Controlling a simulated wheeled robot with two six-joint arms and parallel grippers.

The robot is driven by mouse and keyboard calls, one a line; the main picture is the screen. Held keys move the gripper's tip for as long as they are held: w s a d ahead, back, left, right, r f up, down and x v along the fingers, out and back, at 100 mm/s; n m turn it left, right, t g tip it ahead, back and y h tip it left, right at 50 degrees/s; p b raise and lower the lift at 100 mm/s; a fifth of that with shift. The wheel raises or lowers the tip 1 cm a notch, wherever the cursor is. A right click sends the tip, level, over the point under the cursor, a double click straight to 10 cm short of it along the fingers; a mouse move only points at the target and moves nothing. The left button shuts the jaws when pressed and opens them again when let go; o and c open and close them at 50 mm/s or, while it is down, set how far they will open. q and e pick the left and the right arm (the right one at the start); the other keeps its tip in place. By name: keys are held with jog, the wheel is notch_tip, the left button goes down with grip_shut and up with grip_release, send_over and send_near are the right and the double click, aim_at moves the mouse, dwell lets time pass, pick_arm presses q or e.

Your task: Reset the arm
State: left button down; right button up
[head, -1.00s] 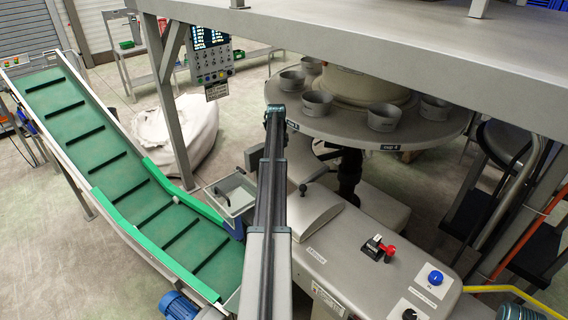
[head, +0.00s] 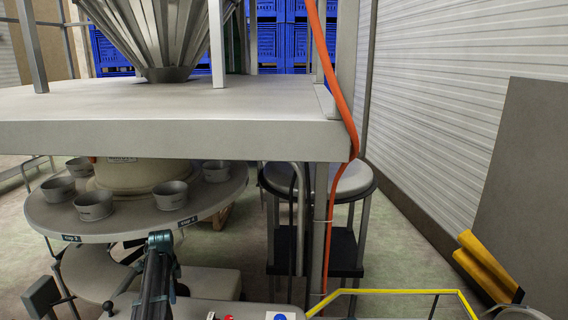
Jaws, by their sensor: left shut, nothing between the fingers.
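My left arm rises from the bottom edge in the head view. Its gripper (head: 160,241) is shut and empty, with dark fingers pointing away from me. It shows in front of the round grey turntable (head: 120,226), which carries several grey cups (head: 93,206). I cannot tell how far it is from the turntable's rim. Below it is the grey machine housing (head: 215,309), with a red knob (head: 229,318) and a blue button (head: 281,317) at the bottom edge. My right gripper is not in view.
A thick grey platform (head: 170,135) spans above the turntable and bears a metal funnel (head: 165,40). An orange hose (head: 344,95) hangs down its right corner post. A round stool-like stand (head: 350,182) is behind. A yellow rail (head: 400,291) crosses the lower right. Open floor (head: 395,240) lies beyond.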

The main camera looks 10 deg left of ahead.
pick_arm(q)
jog(key=s+d+f+n+b, duration=0.2)
jog(key=s+d, duration=0.2)
jog(key=d, duration=0.7)
jog(key=s+d+f+n+b, duration=0.2)
jog(key=s+d, duration=0.2)
jog(key=d, duration=0.8)
jog(key=s+d+f+n+b, duration=0.1)
jog(key=s+d+f+b, duration=0.1)
jog(key=d, duration=0.9)
jog(key=shift+s+d+f+n+y, duration=0.2)
jog(key=shift+s+f, duration=0.1)
jog(key=shift+s, duration=0.35)
jog(key=shift+s+d+f+n+y, duration=0.1)
jog(key=shift+s+d+f+n, duration=0.15)
jog(key=shift+s, duration=0.35)
jog(key=s+d+f+n+b, duration=0.2)
jog(key=s+d+n, duration=0.1)
jog(key=s+d, duration=0.5)
jog(key=shift+s+d+f+b, duration=0.15)
jog(key=shift+s+d+b, duration=0.2)
jog(key=shift+s, duration=0.45)
